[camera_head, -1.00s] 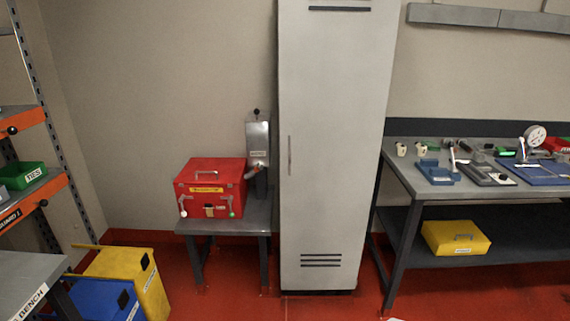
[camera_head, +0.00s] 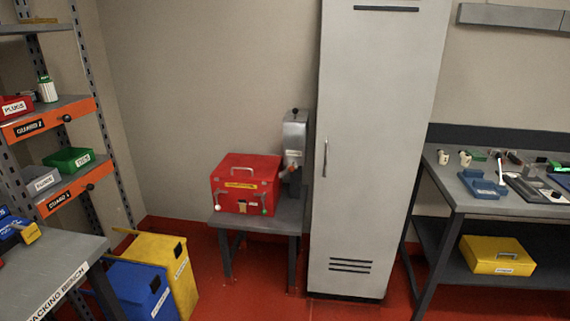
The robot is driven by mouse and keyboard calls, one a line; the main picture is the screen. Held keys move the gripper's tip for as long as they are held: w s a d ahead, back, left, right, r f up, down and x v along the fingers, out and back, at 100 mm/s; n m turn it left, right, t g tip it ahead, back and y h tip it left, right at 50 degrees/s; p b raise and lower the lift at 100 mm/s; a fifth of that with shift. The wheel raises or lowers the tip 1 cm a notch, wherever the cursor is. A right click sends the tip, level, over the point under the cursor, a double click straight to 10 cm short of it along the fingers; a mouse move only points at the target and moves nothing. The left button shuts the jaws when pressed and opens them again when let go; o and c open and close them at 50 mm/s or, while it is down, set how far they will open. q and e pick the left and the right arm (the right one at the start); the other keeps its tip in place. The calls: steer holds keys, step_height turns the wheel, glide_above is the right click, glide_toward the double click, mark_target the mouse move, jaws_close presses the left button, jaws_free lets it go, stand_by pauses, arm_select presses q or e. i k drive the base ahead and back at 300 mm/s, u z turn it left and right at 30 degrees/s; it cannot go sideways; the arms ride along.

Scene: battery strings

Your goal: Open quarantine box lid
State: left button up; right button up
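The red quarantine box (camera_head: 245,184) stands on a small grey table (camera_head: 262,221) against the back wall. Its lid (camera_head: 247,168) is down and has a metal handle on top. Neither of my grippers shows in this view, and the box is some way off.
A grey device (camera_head: 294,145) stands right of the box, beside a tall grey cabinet (camera_head: 365,150). Yellow (camera_head: 170,265) and blue (camera_head: 140,290) bins stand left of the table. A packing bench (camera_head: 45,270) is nearer at left. Red floor lies open before the table.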

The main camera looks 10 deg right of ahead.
mark_target(248, 162)
steer(key=u, duration=0.2)
steer(key=i, duration=2.1)
steer(key=z, duration=0.85)
